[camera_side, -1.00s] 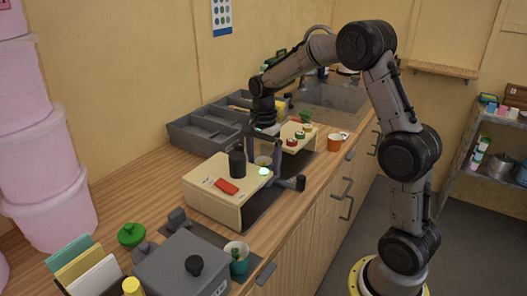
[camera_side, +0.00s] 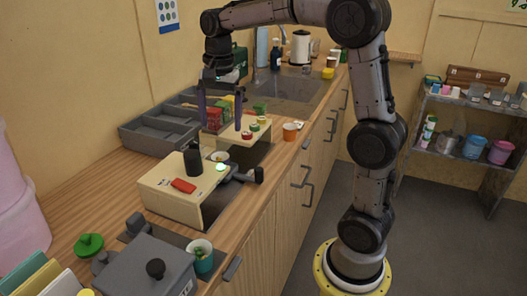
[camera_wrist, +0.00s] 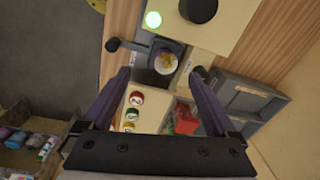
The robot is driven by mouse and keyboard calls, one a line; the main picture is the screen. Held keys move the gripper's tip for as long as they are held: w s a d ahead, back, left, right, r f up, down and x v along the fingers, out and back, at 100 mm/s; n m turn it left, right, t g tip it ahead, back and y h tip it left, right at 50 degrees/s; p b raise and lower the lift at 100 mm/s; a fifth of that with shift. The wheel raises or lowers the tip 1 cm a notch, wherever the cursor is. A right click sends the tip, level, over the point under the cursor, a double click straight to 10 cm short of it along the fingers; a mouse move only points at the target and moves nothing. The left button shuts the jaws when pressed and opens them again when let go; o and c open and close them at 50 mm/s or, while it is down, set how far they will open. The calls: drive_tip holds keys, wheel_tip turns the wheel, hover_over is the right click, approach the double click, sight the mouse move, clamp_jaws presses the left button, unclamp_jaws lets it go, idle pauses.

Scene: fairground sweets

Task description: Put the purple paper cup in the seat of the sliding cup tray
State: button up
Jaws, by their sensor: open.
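A small pale cup (camera_side: 220,156) with yellowish contents stands upright between the two cream boxes. In the wrist view the cup (camera_wrist: 166,60) sits in a dark grey-blue holder (camera_wrist: 158,47), apparently the seat of the sliding tray. Its outer colour is hard to tell, so I cannot confirm that it is the purple one. A black handle (camera_side: 258,174) sticks out on the right of the front cream box (camera_side: 155,187). My gripper (camera_side: 220,127) is open and empty, pointing down above the cup and apart from it. In the wrist view its fingers (camera_wrist: 161,72) spread to either side.
A lit green lamp (camera_side: 220,167), a black cylinder (camera_side: 193,160) and a red block (camera_side: 183,186) are on the front box. A grey sectioned tray (camera_side: 150,134) lies left; an orange cup (camera_side: 290,131) stands right.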

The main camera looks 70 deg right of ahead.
drive_tip(key=s+a+f+n+t, duration=0.1)
drive_tip(key=s+a+n, duration=0.4)
drive_tip(key=s, duration=0.5)
drive_tip(key=s+a+f+n+t, duration=0.2)
drive_tip(key=s+a+n, duration=0.3)
drive_tip(key=s+n, duration=0.5)
drive_tip(key=shift+s+f+t, duration=0.3)
drive_tip(key=shift+s+t, duration=0.25)
drive_tip(key=shift+t, duration=0.35)
